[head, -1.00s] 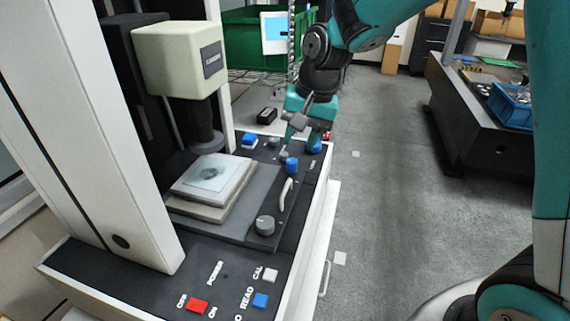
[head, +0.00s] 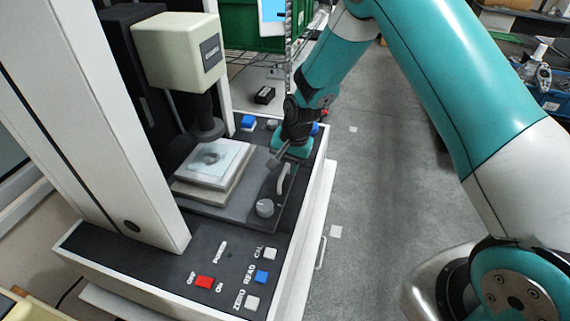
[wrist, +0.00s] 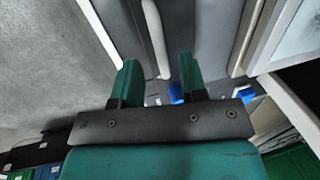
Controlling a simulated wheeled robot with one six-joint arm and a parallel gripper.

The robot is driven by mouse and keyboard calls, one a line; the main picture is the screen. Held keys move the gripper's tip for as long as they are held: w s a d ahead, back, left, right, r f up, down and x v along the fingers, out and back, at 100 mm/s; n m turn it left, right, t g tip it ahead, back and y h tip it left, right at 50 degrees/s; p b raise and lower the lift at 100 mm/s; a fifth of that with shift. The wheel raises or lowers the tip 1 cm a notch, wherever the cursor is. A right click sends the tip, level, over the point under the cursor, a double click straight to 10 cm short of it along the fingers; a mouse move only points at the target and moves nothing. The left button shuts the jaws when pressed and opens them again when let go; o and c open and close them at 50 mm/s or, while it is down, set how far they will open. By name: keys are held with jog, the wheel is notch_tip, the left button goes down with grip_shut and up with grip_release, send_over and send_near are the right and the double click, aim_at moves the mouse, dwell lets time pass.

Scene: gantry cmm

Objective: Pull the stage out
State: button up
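The stage is a dark grey sliding plate (head: 236,207) on the machine's black base, bearing a pale square block with a glassy top (head: 213,162). A white curved handle (head: 283,180) stands on its right side, beside a grey knob (head: 265,208). My gripper (head: 279,160) is just above and behind the handle's far end. In the wrist view my gripper (wrist: 158,60) has its two teal fingers apart, with the white handle (wrist: 154,35) showing in line with the gap between them. I cannot tell whether the fingers touch the handle.
The measuring head (head: 180,55) hangs above the block. Red (head: 205,282), blue (head: 262,277) and white buttons sit on the front panel. A white column (head: 95,120) stands at left. The grey floor (head: 375,190) to the right is clear.

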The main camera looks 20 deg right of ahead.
jog(key=shift+w+a+f, duration=0.1)
jog(key=shift+f, duration=0.5)
jog(key=shift+w+a+f, duration=0.1)
jog(key=shift+f, duration=0.45)
